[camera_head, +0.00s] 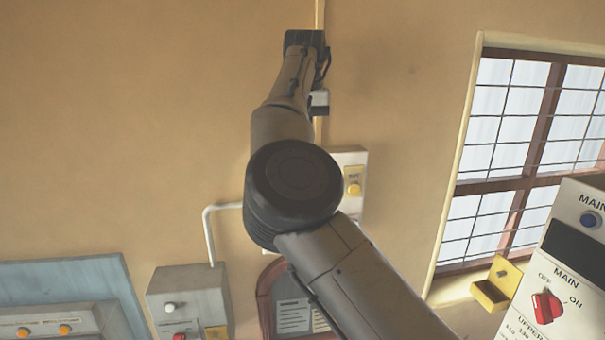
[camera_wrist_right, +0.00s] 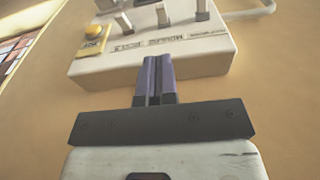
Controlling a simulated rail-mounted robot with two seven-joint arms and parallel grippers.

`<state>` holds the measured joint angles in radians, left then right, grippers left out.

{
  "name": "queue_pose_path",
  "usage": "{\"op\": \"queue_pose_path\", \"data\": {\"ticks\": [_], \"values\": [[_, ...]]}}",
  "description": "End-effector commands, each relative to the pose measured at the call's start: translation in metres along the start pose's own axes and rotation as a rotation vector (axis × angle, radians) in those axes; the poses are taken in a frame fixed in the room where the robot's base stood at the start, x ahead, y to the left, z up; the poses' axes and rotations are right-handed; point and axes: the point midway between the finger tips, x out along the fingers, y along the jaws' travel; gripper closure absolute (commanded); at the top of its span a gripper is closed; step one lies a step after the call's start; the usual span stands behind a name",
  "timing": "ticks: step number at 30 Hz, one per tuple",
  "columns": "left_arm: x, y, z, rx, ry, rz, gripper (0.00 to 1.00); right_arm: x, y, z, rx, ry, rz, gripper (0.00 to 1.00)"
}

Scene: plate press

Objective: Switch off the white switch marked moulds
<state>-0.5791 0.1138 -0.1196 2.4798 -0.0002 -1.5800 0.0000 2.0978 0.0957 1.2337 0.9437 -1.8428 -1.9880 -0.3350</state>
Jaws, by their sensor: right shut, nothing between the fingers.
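A pale switch box (camera_head: 350,158) is on the wall, partly hidden behind my right arm in the head view. In the right wrist view the box (camera_wrist_right: 150,64) shows upside down, with several white levers. The middle label looks like MOULDS, and the white moulds switch (camera_wrist_right: 162,14) stands out beyond it. I cannot tell its on or off position. My right gripper (camera_wrist_right: 155,62) is shut and empty, its purple fingers pointing at the box's near edge; contact is unclear. In the head view its fingertips cannot be made out. My left gripper is not in view.
A yellow button (camera_wrist_right: 94,31) is at one side of the box. A grey control box (camera_head: 188,290) with a conduit (camera_head: 207,225) is lower left. A large white MAIN panel (camera_head: 550,270) with a red knob and a barred window (camera_head: 510,125) are right. The upper left wall is bare.

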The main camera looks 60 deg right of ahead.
Motion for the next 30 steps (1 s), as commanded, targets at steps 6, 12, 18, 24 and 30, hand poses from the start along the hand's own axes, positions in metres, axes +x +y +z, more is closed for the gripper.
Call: {"op": "queue_pose_path", "data": {"ticks": [6,12,18,24,30], "values": [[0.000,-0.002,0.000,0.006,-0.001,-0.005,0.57,0.000,0.000,0.000,-0.009,0.002,-0.001,1.00],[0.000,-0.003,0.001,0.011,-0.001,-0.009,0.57,0.002,0.000,0.000,-0.009,0.003,-0.002,1.00],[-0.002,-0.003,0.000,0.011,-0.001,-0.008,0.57,0.020,-0.001,0.000,-0.007,0.002,-0.002,1.00],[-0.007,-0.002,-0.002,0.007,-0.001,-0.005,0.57,0.052,0.000,0.000,-0.007,0.000,-0.002,1.00],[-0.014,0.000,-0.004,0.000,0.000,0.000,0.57,0.079,0.000,-0.001,-0.008,0.003,-0.002,1.00]]}}
